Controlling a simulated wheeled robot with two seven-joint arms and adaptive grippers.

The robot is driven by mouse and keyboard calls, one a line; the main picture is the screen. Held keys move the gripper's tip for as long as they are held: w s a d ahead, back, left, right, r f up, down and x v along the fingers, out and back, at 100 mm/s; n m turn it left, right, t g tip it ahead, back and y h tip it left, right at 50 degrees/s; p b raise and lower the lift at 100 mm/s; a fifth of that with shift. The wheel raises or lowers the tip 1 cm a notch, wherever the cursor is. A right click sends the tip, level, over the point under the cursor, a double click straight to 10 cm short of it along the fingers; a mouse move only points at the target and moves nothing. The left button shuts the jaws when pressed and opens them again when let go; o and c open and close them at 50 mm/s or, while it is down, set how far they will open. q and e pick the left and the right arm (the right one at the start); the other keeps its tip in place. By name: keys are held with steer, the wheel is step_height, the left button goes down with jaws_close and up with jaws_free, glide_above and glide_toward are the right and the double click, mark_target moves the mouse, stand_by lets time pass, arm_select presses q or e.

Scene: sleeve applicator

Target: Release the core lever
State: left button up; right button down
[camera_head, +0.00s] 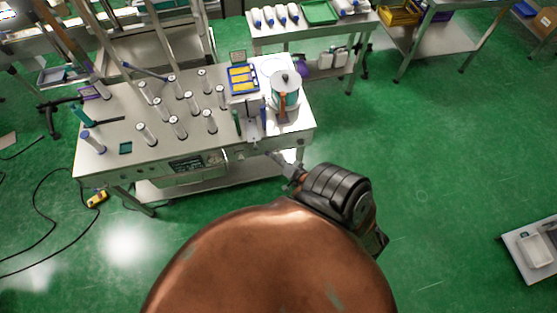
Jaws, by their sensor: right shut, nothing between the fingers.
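The sleeve applicator appears to be the white bench (110,100) at the upper left, with several upright posts on its top. At its right end stand a white pot-like unit (290,98) with an orange-brown upright part (282,108) and a small grey-white fixture (254,118). I cannot tell which part is the core lever; it is too small or hidden. My right gripper (270,156) is small in the picture, shut and empty, close to the bench's front edge below the fixture. Whether it touches anything is unclear. My left gripper is not in view.
A blue tray with yellow pieces (242,78) lies on the bench. A side table with a green tray (319,12) stands behind it. A yellow object (97,199) and black cables lie on the floor at left.

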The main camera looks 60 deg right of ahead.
steer(key=shift+s+a+r, duration=0.45)
steer(key=shift+s+r, duration=0.05)
steer(key=shift+s, duration=0.15)
steer(key=shift+s+a+r, duration=0.45)
steer(key=shift+s+r, duration=0.05)
steer(key=shift+s, duration=0.1)
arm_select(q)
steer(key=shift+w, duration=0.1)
